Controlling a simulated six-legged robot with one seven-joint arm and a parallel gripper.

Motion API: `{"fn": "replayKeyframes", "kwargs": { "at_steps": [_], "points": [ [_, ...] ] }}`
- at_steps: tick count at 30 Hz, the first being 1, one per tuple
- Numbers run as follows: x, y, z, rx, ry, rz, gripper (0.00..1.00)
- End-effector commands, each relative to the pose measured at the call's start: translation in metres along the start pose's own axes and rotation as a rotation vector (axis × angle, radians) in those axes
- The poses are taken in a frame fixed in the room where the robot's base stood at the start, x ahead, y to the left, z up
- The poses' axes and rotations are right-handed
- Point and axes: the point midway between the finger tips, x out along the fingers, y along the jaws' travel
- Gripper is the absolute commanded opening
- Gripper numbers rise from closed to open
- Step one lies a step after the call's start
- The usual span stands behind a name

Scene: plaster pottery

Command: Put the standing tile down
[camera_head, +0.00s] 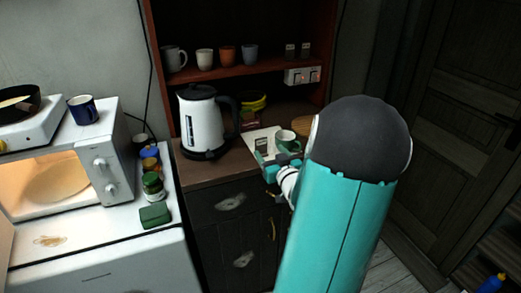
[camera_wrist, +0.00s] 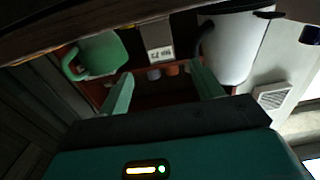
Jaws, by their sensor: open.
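A small pale tile with dark markings (camera_head: 261,143) appears to stand on the cabinet top, between the kettle and the green mug (camera_head: 287,137). The wrist view looks upside down; the tile (camera_wrist: 159,40) shows there past the fingertips, with the mug (camera_wrist: 100,54) to its left. My gripper (camera_head: 282,168) is at the front of the cabinet top, close in front of the tile and mug. In the wrist view my gripper (camera_wrist: 160,73) has its two fingers spread, with nothing held between them. The tile's lower part is hard to make out in the head view.
A white kettle (camera_head: 205,120) stands left of the tile; it also shows in the wrist view (camera_wrist: 228,45). A yellow bowl (camera_head: 252,102) and a round wooden board (camera_head: 306,127) are behind. A shelf (camera_head: 235,71) with several cups hangs above. Jars and a microwave stand left.

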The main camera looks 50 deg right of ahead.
Motion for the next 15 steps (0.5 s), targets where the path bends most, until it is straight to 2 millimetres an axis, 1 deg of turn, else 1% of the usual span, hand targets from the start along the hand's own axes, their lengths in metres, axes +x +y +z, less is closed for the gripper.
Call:
{"fn": "replayKeyframes", "kwargs": {
  "at_steps": [1,6,11,14,15],
  "points": [
    [0.011,-0.001,0.000,0.001,0.001,-0.002,0.65],
    [0.038,0.000,0.000,0.000,0.000,-0.001,0.65],
    [0.050,0.000,0.000,0.001,0.000,0.001,0.65],
    [0.060,-0.001,-0.002,0.001,0.000,0.000,0.65],
    [0.067,-0.001,-0.003,0.001,0.001,0.000,0.65]
  ]
}}
